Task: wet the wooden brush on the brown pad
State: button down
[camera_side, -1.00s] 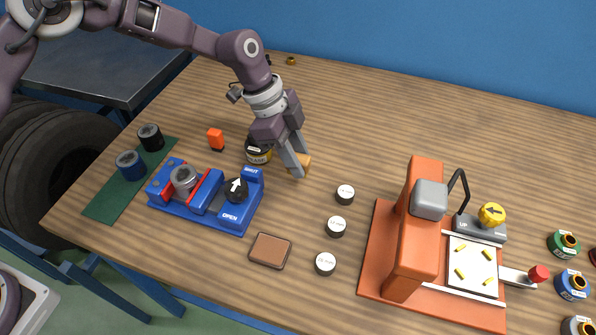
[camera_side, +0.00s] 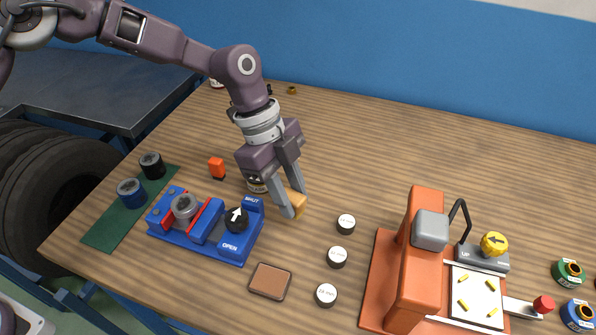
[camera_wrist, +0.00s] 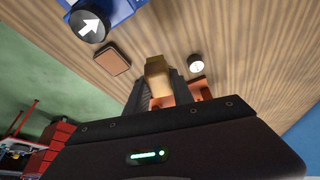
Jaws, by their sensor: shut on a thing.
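My gripper (camera_side: 290,210) is shut on the wooden brush (camera_side: 298,203), a pale yellow-brown block between the fingers. The brush also shows between my fingers in the wrist view (camera_wrist: 158,80). The brown pad (camera_side: 270,281) is a flat square with a dark rim, lying on the table nearer the front edge, below and slightly left of the brush in the side view. In the wrist view the pad (camera_wrist: 113,58) is left of the brush. The brush is apart from the pad; its height above the table is hard to tell.
A blue fixture (camera_side: 206,226) with a black arrow knob stands left of the pad. Several white-topped round pieces (camera_side: 337,257) lie to its right. An orange press (camera_side: 415,265) stands further right. A tin (camera_side: 256,186) is partly hidden behind my gripper. Bare wood surrounds the pad.

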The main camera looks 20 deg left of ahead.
jog(key=s+m+g+y, duration=0.1)
jog(key=s+m+g, duration=0.1)
jog(key=s+m, duration=0.65)
jog(key=shift+s+a+f+n, duration=0.1)
jog(key=shift+s+f+n, duration=0.35)
jog(key=shift+f, duration=0.65)
jog(key=shift+s+a+f+n, duration=0.1)
jog(key=shift+s+f+n, duration=0.3)
jog(key=shift+f, duration=0.7)
jog(key=shift+s+a+f+n, duration=0.1)
jog(key=shift+s+f+n, duration=0.3)
jog(key=shift+f, duration=0.7)
jog(key=shift+w+f, duration=0.1)
jog(key=shift+f, duration=0.5)
jog(key=shift+r, duration=0.1)
notch_tip(320, 180, up, 7)
